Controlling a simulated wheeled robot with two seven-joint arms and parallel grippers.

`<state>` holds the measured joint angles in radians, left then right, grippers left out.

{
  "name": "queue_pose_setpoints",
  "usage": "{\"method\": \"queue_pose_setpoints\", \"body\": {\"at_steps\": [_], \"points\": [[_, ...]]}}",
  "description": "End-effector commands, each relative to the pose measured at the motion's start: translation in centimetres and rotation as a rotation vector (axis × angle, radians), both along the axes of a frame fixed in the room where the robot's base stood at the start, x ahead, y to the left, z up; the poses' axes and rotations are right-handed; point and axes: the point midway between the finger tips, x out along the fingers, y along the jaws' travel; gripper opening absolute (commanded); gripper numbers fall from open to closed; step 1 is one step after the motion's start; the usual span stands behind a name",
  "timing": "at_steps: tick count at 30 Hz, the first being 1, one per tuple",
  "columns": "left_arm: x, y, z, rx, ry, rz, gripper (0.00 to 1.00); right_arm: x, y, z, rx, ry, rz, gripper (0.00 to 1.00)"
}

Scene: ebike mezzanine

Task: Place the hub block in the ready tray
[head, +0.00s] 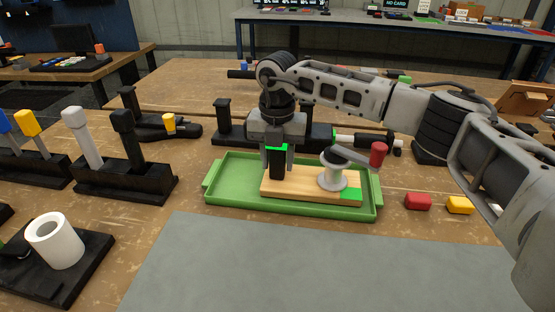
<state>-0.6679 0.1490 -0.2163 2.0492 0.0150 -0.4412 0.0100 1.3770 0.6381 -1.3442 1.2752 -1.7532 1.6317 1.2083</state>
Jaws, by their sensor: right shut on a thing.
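The green ready tray (232,202) lies on the wooden table in the middle of the view. A light wooden block (308,187), which I take as the hub block, is over the tray floor, within its rim. It carries a grey spool-like hub (333,178) with a crank arm and red knob, a green patch at its right end, and a black post (277,165) at its left end. My right gripper (277,160) points down and is shut on the black post. I cannot tell whether the block touches the tray floor. My left gripper is not in view.
A grey mat (300,265) lies clear in front of the tray. Red (418,201) and yellow (460,205) blocks lie to its right. Black racks with upright handles (139,180) stand left, and a white cylinder (55,241) is at front left. Black fixtures stand behind the tray.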

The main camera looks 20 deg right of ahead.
Motion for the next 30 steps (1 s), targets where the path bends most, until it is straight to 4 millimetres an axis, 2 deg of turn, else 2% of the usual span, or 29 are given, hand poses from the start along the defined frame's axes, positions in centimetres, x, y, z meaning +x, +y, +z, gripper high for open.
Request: {"method": "queue_pose_setpoints", "body": {"at_steps": [2, 3, 5, 6, 13, 17, 20, 30], "points": [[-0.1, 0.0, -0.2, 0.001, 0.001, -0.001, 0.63, 0.0, 0.0, 0.0, 0.000, -0.002, -0.001, 0.00], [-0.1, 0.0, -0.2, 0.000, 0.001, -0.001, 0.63, 0.0, 0.0, -0.3, -0.001, 0.001, -0.001, 0.41], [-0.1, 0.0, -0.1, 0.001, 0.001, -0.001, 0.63, 0.0, 0.0, -0.2, -0.001, 0.001, -0.001, 0.57], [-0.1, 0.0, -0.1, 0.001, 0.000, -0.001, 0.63, 0.0, 0.0, -0.2, -0.001, 0.001, -0.001, 0.60], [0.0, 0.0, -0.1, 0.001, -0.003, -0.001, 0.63, 0.0, 0.0, -0.1, 0.000, 0.000, -0.001, 0.60], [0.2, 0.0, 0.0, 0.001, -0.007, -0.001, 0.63, 0.0, 0.0, 0.5, 0.000, -0.001, 0.000, 0.60], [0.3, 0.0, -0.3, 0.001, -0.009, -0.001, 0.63, 0.1, 0.0, 1.9, 0.001, -0.003, 0.000, 0.60], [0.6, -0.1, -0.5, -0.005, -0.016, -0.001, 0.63, 0.1, 0.1, 9.1, 0.000, -0.004, 0.000, 0.60]]}}
